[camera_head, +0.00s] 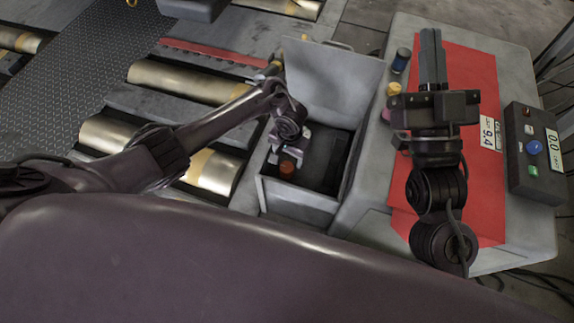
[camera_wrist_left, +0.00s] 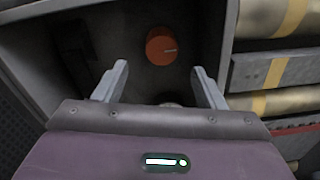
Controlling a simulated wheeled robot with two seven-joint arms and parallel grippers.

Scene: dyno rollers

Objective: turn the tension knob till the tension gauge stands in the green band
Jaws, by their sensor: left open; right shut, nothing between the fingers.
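The orange-red tension knob (camera_head: 287,168) is inside the open grey box (camera_head: 300,200). It also shows in the left wrist view (camera_wrist_left: 161,46), round with a pale pointer line toward the right. My left gripper (camera_head: 291,152) reaches into the box at the knob. In the wrist view its fingers (camera_wrist_left: 161,76) are spread, with the knob beyond the tips and between their lines; I cannot tell whether they touch it. My right gripper (camera_head: 432,42) is shut and empty above the red mat. I cannot make out the tension gauge or a green band.
The box's raised lid (camera_head: 335,85) stands behind my left gripper. Brass rollers (camera_head: 185,80) lie left.

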